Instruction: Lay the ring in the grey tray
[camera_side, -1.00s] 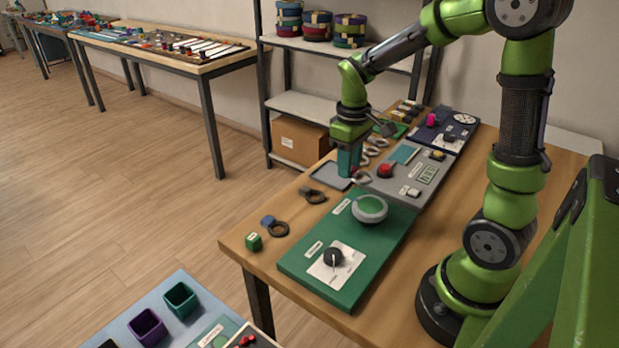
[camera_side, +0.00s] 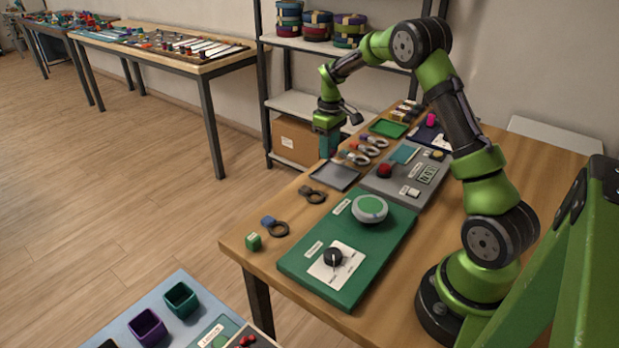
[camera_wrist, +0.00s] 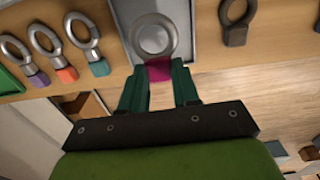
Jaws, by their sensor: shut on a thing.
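My gripper (camera_wrist: 159,72), with teal fingers, is shut on the magenta tab (camera_wrist: 158,71) of a silver ring (camera_wrist: 153,38). In the wrist view the ring shows over the grey tray (camera_wrist: 187,22), inside its outline. I cannot tell whether it touches the tray floor. In the side view my gripper (camera_side: 328,147) is at the far left edge of the grey tray (camera_side: 336,178); the held ring cannot be made out there.
Several silver rings with coloured tabs (camera_side: 362,152) lie behind the tray. A dark ring (camera_side: 313,194) lies in front of it. A grey panel with a red button (camera_side: 385,171) is to its right, and the table edge is close on its left.

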